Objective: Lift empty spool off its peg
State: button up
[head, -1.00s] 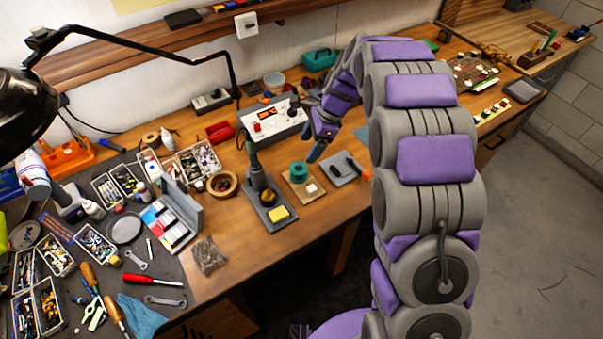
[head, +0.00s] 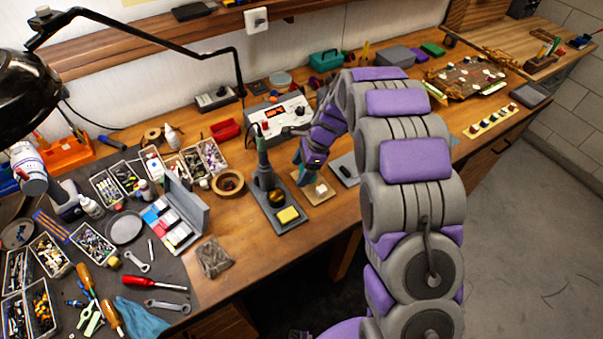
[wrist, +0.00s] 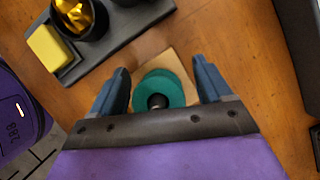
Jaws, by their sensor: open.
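The teal-green spool (wrist: 158,90) sits on a light wooden base (wrist: 168,66) in the wrist view, with a dark centre where the peg would be. My gripper (wrist: 164,82) is open, with one blue finger on each side of the spool. A small gap shows between the spool and each finger; I cannot tell the height of the fingertips over the base. In the head view my gripper (head: 304,172) is above the wooden base (head: 318,196) and hides the spool.
A soldering stand with a yellow sponge (head: 288,214) is close on the left. A grey tray (head: 345,168) with a dark item is close on the right. The soldering station (head: 278,122) stands behind. Bare wood lies in front of the base.

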jog(key=d, duration=0.2)
jog(key=shift+d+r, duration=0.25)
jog(key=shift+d, duration=0.1)
jog(key=c, duration=0.3)
jog(key=shift+d, duration=0.35)
jog(key=shift+c, duration=1.6)
jog(key=shift+s+a+f, duration=0.1)
jog(key=shift+a, duration=0.8)
jog(key=c, duration=0.4)
jog(key=shift+o, duration=0.2)
jog(key=shift+d, duration=0.1)
jog(key=shift+r, duration=0.3)
notch_tip(320, 180, up, 10)
jog(key=p, duration=0.2)
jog(key=shift+f+p, duration=0.25)
jog(key=shift+p, duration=0.05)
jog(key=shift+c, duration=0.5)
